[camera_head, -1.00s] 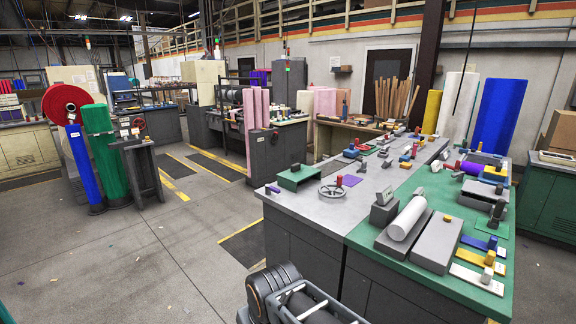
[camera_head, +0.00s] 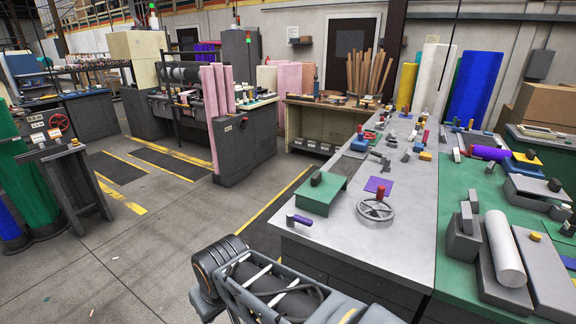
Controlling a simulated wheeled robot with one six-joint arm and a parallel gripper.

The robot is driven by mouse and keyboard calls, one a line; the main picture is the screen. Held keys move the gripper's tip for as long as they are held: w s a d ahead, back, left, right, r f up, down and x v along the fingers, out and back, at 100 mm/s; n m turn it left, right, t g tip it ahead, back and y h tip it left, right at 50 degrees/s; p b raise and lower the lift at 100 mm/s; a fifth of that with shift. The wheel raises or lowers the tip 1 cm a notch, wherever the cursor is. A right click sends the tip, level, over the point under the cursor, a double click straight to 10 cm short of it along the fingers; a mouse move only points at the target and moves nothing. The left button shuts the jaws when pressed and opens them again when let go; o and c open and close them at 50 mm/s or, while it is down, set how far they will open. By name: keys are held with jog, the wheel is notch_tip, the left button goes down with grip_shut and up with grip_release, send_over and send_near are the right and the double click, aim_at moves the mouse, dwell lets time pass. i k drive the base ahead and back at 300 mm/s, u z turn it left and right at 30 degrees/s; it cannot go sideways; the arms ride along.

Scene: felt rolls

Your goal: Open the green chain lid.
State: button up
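A green cover (camera_head: 321,194), likely the green chain lid, sits on the left edge of the grey bench top. It has a flat top, a front face going down to the bench, and a dark knob (camera_head: 316,179) on top. It looks closed, but what lies under it is hidden. My arm (camera_head: 275,285) shows folded at the bottom of the view, in front of and below the bench edge. My gripper is not visible. Nothing of mine touches the green cover.
A grey handwheel (camera_head: 376,209) with a red knob, a purple sheet (camera_head: 378,185) and a purple-handled tool (camera_head: 299,219) lie near the cover. A white roll (camera_head: 504,248) lies on the right, green-topped part. Open floor (camera_head: 160,255) is on the left.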

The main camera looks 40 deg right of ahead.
aim_at(322, 186)
jog(key=i, duration=0.4)
jog(key=z, duration=1.45)
jog(key=i, duration=0.5)
jog(key=z, duration=0.1)
